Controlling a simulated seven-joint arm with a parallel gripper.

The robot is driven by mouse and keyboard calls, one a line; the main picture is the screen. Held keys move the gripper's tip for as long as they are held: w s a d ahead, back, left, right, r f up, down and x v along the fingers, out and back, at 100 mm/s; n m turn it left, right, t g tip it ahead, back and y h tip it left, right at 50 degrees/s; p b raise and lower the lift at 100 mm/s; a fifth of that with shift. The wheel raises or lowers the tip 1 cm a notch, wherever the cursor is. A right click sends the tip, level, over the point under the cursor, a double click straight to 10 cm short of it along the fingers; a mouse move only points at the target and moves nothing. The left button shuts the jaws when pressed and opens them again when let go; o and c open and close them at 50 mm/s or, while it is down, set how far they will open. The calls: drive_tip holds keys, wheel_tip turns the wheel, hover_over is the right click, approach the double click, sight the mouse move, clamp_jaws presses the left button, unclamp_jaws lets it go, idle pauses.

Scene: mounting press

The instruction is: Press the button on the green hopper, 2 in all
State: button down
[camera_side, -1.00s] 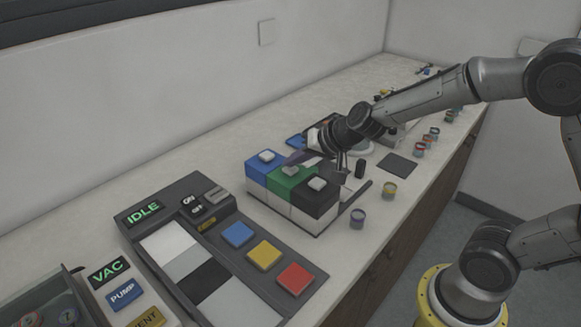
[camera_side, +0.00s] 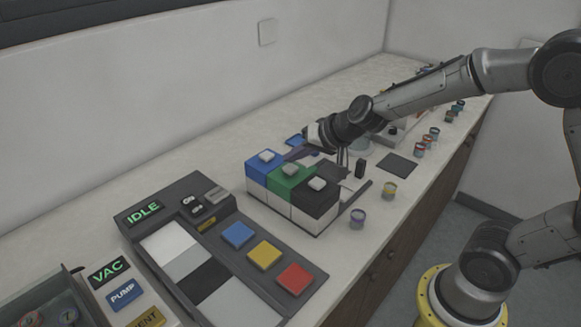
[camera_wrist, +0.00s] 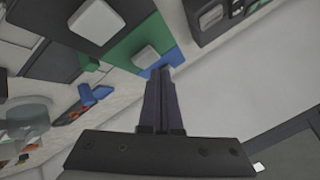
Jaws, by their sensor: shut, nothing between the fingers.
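The green hopper (camera_side: 283,182) stands between the blue hopper (camera_side: 258,170) and the black hopper (camera_side: 312,200). Its pale square button (camera_side: 290,169) is on its top and shows uncovered; the button also shows in the wrist view (camera_wrist: 145,57). My gripper (camera_side: 290,156) is shut and empty. Its fingertips are just above and behind the hoppers in the side view, apart from the green button. In the wrist view the closed fingers (camera_wrist: 166,72) point toward the blue and green tops, beside the button. The exact height above the hoppers is hard to tell.
A control panel reading IDLE (camera_side: 143,212) with blue, yellow and red pads (camera_side: 264,254) lies in front of the hoppers. Small cups (camera_side: 357,218) stand to the right. The black hopper's button (camera_side: 317,184) and the blue hopper's button (camera_side: 266,156) are close by.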

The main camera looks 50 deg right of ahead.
sight(294, 170)
idle(0.3)
drive_tip(key=shift+r, duration=2.55)
idle(0.7)
wheel_tip(294, 170, up, 4)
drive_tip(key=shift+f, duration=0.1)
idle(0.4)
drive_tip(key=shift+f, duration=4.4)
drive_tip(key=shift+f, duration=0.1)
drive_tip(key=shift+f, duration=0.3)
